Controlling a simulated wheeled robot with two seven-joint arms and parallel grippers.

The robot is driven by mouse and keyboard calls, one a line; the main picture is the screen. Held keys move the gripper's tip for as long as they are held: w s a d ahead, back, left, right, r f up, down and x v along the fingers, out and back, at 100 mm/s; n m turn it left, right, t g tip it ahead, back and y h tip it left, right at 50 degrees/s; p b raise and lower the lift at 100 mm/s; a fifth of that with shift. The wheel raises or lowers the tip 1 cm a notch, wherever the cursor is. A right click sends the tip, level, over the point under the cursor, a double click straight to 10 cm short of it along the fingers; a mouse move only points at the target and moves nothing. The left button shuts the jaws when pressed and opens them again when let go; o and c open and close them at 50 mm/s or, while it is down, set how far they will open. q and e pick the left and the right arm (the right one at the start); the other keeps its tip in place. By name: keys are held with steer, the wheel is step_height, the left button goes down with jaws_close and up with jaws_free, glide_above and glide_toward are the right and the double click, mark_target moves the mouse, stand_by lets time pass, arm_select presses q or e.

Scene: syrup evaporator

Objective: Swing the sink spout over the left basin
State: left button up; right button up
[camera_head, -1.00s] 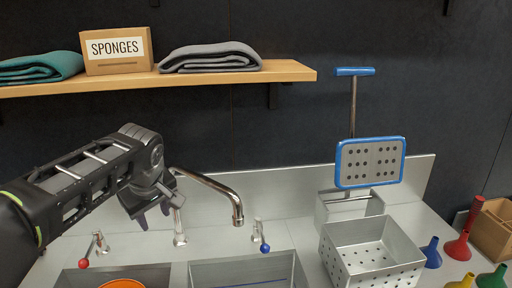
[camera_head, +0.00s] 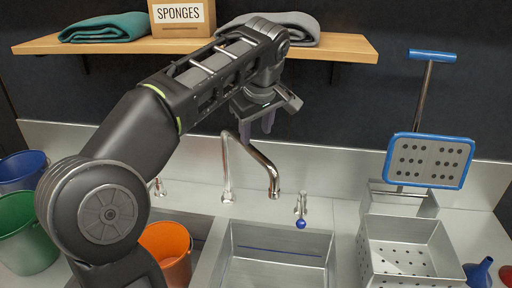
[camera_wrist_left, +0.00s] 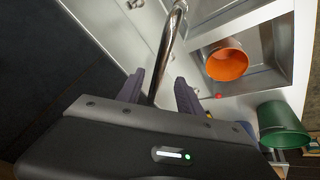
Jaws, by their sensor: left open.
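The chrome sink spout (camera_head: 262,163) rises from its base between two taps and arcs to the right. Its downturned tip hangs at the back of the right basin (camera_head: 325,262). The left basin (camera_head: 202,228) is partly hidden by my left arm and has an orange bucket (camera_head: 168,252) in it. My left gripper (camera_head: 257,122) is open, fingers pointing down, at the upper part of the spout. In the left wrist view the spout (camera_wrist_left: 167,50) runs between the two open fingers (camera_wrist_left: 158,88); I cannot tell whether they touch it. My right gripper is not in view.
A blue-knobbed tap (camera_head: 301,210) stands right of the spout. A perforated metal box (camera_head: 405,250) and a blue-framed paddle (camera_head: 429,160) are at the right. A shelf (camera_head: 345,46) with towels and a sponge box hangs above. Green (camera_head: 25,235) and blue (camera_head: 20,170) buckets stand left.

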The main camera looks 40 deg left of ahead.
mark_target(254, 149)
arm_select(q)
steer(key=x, duration=0.7)
steer(key=shift+w+a+f, duration=0.1)
steer(key=shift+a+f, duration=0.1)
steer(key=shift+f, duration=0.1)
jaws_close()
stand_by(1.2)
